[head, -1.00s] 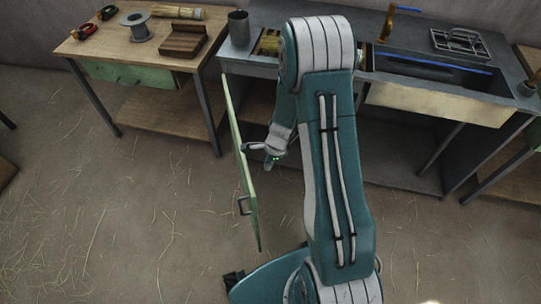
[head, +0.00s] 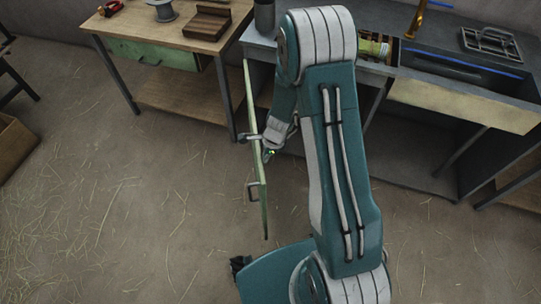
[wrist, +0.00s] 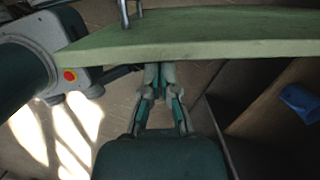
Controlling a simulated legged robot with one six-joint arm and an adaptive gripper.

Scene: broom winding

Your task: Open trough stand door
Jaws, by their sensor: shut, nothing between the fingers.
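The pale green door (head: 262,205) of the trough stand (head: 412,78) stands swung out from the stand's left end, seen nearly edge-on in the head view. Its metal handle (head: 252,192) is on the left face. The door also crosses the top of the wrist view (wrist: 200,35). My gripper (head: 268,152) is shut and empty on the door's right, inner side. In the wrist view its fingertips (wrist: 160,75) are at the door's lower edge in the picture; whether they touch it is unclear. My arm hides part of the stand.
A wooden table (head: 178,36) with a spool (head: 160,10) and a brown wooden block (head: 207,22) stands left of the door. A blue object (wrist: 300,103) shows at the wrist view's right. The straw-strewn floor (head: 130,215) left of the door is clear.

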